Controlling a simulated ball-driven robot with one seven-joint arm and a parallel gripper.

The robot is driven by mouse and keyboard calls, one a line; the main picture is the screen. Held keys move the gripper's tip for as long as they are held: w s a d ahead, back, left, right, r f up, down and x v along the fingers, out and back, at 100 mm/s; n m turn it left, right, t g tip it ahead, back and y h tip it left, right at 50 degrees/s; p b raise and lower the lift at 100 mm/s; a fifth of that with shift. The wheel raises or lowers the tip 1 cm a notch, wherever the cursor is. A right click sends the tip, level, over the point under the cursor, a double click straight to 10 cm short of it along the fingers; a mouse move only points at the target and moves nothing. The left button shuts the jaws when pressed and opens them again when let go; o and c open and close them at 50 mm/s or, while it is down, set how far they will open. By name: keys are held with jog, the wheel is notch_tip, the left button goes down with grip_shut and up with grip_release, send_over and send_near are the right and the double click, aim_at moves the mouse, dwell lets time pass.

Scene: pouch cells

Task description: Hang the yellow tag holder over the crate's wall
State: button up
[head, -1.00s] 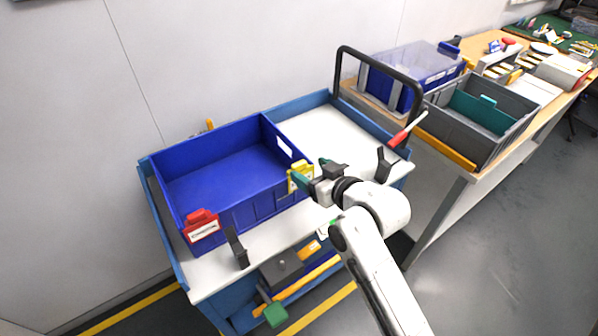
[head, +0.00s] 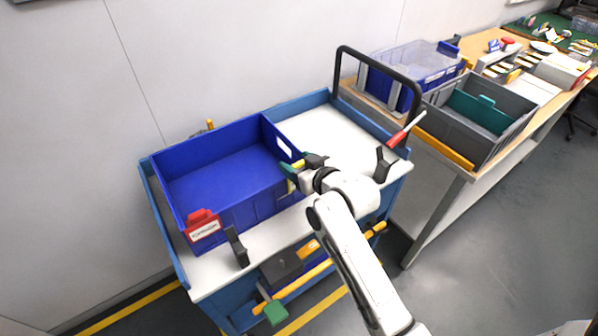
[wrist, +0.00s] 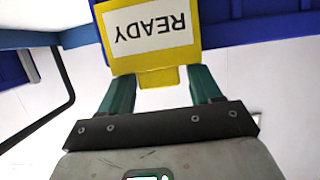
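The yellow tag holder (wrist: 150,38) carries a white label reading READY, upside down in the wrist view. In the head view it shows only as small yellow patches (head: 291,186) at the near right corner of the blue crate (head: 215,185), mostly hidden by my gripper. My gripper (wrist: 163,78) has its green fingers spread on either side of the holder's narrow tab. A small gap shows between the tab and the right finger; the left finger looks close to it. Whether the holder's hook sits over the wall is hidden.
A red tag holder (head: 203,226) hangs on the crate's near wall at the left. Black upright brackets stand on the cart's front edge (head: 236,247) and right side (head: 382,165). The white cart top (head: 325,135) right of the crate is clear. A black handle rises behind (head: 415,85).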

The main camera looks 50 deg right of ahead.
jog(key=c, duration=0.5)
jog(key=shift+o, duration=0.2)
jog(key=shift+r, duration=0.15)
